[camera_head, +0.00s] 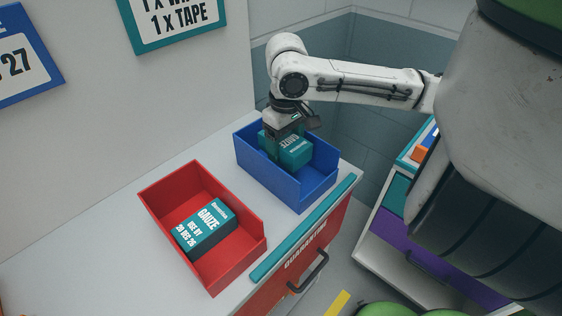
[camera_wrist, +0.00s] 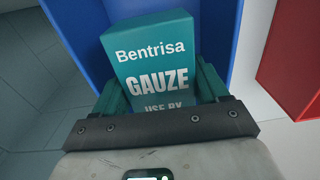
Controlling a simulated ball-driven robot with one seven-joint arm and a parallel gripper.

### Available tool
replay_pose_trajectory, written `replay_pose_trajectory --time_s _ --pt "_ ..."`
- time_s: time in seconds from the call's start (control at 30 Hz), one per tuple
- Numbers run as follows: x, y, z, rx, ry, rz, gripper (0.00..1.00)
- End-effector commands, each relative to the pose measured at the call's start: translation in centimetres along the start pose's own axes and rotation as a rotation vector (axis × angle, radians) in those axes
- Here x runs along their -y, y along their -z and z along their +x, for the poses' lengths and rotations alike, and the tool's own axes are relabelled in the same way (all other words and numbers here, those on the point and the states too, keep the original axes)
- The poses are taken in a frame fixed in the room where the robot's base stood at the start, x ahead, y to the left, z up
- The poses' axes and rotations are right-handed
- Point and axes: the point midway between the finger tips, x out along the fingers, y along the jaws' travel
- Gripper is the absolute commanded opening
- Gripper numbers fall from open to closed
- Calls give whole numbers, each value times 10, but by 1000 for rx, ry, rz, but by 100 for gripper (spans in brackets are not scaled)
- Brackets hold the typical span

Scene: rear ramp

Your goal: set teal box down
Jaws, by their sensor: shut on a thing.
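A teal gauze box (camera_head: 295,152) is inside the blue bin (camera_head: 309,193) in the head view. My gripper (camera_head: 282,148) reaches down into that bin and is shut on the box. In the wrist view the teal box (camera_wrist: 165,62) stands between my two teal fingers, its label reading "Bentrisa GAUZE USE BY". The lower part of the label is hidden by my gripper. The blue bin (camera_wrist: 82,35) shows behind the box. I cannot tell whether the box touches the bin floor.
A red bin (camera_head: 157,222) beside the blue one holds another teal gauze box (camera_head: 206,229), labelled "USE BY 20 DEC 26". Both bins stand on a white counter (camera_head: 100,245) above a red "QUARANTINE" drawer (camera_head: 305,257). A wall rises behind. An open drawer unit (camera_head: 390,241) is at right.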

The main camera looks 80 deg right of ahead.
Motion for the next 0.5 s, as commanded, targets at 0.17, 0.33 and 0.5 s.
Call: replay_pose_trajectory --time_s 0.17,0.33,0.5 --pt "0 0 22 0 0 0 38" --pt "0 0 41 0 0 0 38" --pt "0 0 60 -1 0 1 38"
